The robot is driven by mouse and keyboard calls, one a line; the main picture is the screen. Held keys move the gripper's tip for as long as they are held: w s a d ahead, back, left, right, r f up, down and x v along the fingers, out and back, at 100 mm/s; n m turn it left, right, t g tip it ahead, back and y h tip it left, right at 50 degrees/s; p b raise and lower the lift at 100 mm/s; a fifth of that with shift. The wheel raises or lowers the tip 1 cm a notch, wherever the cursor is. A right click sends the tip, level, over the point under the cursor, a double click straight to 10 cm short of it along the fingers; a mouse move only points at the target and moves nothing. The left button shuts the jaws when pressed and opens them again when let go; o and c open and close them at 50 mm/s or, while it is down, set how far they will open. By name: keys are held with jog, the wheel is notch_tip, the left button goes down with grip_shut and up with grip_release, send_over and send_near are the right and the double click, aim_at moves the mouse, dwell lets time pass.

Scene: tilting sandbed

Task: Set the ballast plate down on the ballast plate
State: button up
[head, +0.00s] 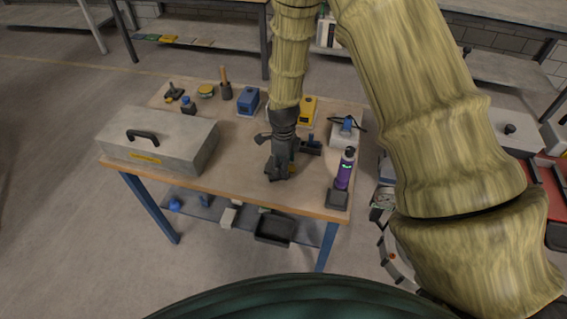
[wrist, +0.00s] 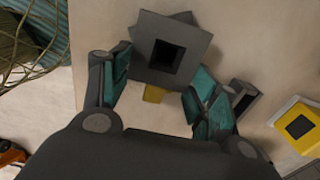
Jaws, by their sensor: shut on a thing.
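My gripper (wrist: 160,72) is shut on a dark grey ballast plate (wrist: 142,64) with a square opening, seen between the fingertips in the wrist view. Corners of a second dark grey plate (wrist: 184,17) show from under it, turned at an angle to it. Whether the two plates touch or a gap is left cannot be told. In the head view my gripper (head: 281,158) points down over the middle of the wooden bench (head: 225,172), low near its top, and mostly hides the plates. A small yellow patch (wrist: 154,94) shows beside the plates.
A grey case (head: 175,128) with a black handle fills the bench's left side. A purple bottle (head: 344,172) stands at the right front. A blue box (head: 248,101) and yellow box (head: 307,109) stand behind my gripper. A small dark block (wrist: 241,98) lies close right.

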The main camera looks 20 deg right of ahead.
jog(key=shift+f, duration=0.35)
dwell(0.5)
jog(key=o, duration=1.1)
jog(key=shift+o, duration=0.2)
jog(key=o, duration=0.3)
jog(key=shift+r+p, duration=2.8)
jog(key=shift+r, duration=1.25)
